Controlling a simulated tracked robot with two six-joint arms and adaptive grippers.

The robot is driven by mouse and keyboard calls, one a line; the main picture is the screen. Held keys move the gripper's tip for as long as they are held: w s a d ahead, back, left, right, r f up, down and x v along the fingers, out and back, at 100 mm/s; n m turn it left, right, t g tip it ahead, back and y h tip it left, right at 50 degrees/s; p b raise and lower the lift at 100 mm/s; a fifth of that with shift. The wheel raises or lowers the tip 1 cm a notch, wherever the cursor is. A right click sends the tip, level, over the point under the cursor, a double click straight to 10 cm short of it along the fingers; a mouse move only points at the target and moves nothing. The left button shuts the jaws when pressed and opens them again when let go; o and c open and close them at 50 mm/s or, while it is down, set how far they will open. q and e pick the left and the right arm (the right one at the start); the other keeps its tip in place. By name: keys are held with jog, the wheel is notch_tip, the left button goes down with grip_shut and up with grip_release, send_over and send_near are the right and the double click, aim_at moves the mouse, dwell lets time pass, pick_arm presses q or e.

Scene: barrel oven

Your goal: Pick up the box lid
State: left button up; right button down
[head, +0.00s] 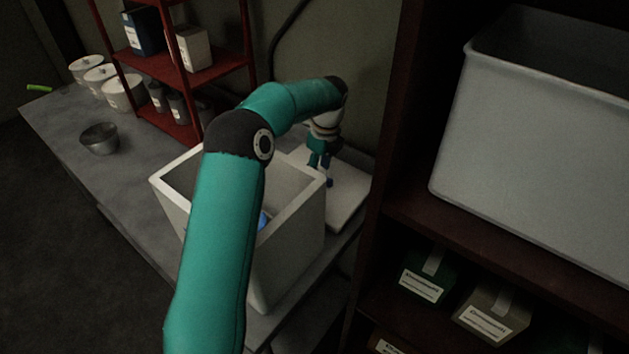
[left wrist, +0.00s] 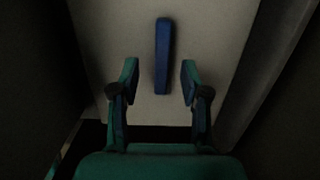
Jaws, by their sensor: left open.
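The box lid (head: 348,196) is a flat pale panel lying on the grey table, behind and to the right of the open white box (head: 290,235). In the left wrist view the lid (left wrist: 203,35) fills the middle, with a blue bar-shaped handle (left wrist: 162,55) on it. My left gripper (head: 321,170) is over the lid. In the left wrist view its two fingers (left wrist: 159,80) are open, one on each side of the handle's line, with clear gaps. The handle is mostly hidden by the gripper in the head view. My right gripper is in neither view.
A red shelf (head: 185,70) with boxes stands at the back of the table. White tubs (head: 122,93) and a metal bowl (head: 99,138) are at the left. A dark shelf with a large grey bin (head: 540,140) stands close on the right.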

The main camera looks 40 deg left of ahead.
pick_arm(q)
jog(key=shift+a+f, duration=0.15)
jog(key=shift+f, duration=1.2)
grip_shut()
jog(key=shift+w+r, duration=0.1)
jog(key=shift+r, duration=0.4)
notch_tip(320, 180, up, 27)
jog(key=p, duration=0.9)
jog(key=shift+p, duration=0.35)
jog(key=shift+w, duration=0.1)
